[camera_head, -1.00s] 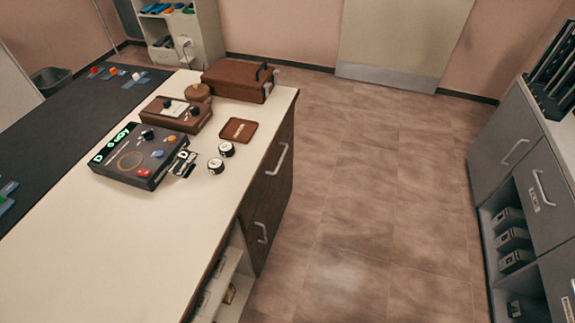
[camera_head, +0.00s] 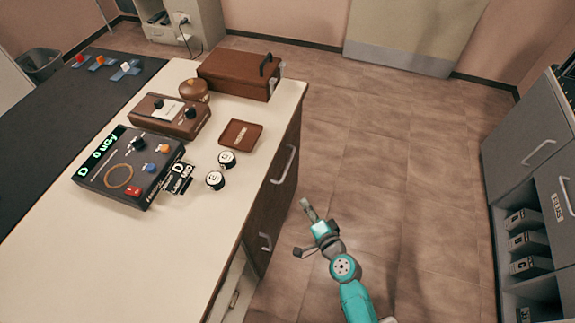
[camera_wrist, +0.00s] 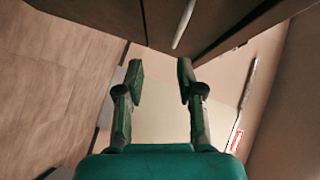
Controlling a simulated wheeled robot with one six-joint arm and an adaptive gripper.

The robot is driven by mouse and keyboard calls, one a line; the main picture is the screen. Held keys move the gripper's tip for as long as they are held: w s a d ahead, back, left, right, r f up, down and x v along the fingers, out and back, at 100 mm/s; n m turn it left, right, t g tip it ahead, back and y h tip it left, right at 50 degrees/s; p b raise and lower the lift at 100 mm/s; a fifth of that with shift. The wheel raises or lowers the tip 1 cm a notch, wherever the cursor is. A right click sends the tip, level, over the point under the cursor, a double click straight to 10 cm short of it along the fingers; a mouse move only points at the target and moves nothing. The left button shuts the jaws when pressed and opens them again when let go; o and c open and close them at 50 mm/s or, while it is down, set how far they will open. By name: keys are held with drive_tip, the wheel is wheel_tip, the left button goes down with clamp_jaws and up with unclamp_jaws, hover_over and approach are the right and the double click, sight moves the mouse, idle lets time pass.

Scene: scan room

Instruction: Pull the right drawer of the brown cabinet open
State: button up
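The brown cabinet (camera_head: 268,200) forms the dark wooden front under the right edge of the white counter. Its upper front, the drawer (camera_head: 285,190), is closed and has a pale bar handle (camera_head: 285,164). A second pale handle (camera_head: 265,241) sits lower and nearer. My gripper (camera_head: 301,229) is in the aisle just right of the cabinet, apart from both handles. In the wrist view my gripper (camera_wrist: 161,75) is open, with nothing between its fingers. A pale bar handle (camera_wrist: 184,22) on the brown front shows ahead, beyond the fingertips; which handle it is, I cannot tell.
The counter (camera_head: 150,235) holds a meter box (camera_head: 125,172), brown boxes, a small tray (camera_head: 240,134) and two round dials near its right edge. A grey cabinet (camera_head: 522,150) stands on the right. The tiled floor (camera_head: 390,150) between them is clear.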

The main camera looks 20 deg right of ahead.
drive_tip(key=m, duration=0.1)
approach(288, 165)
drive_tip(key=shift+t+y, duration=0.3)
drive_tip(key=w+f, duration=0.1)
drive_tip(key=w, duration=0.5)
drive_tip(key=w+a+f, duration=0.1)
drive_tip(key=w, duration=0.3)
drive_tip(key=shift+f, duration=0.3)
clamp_jaws()
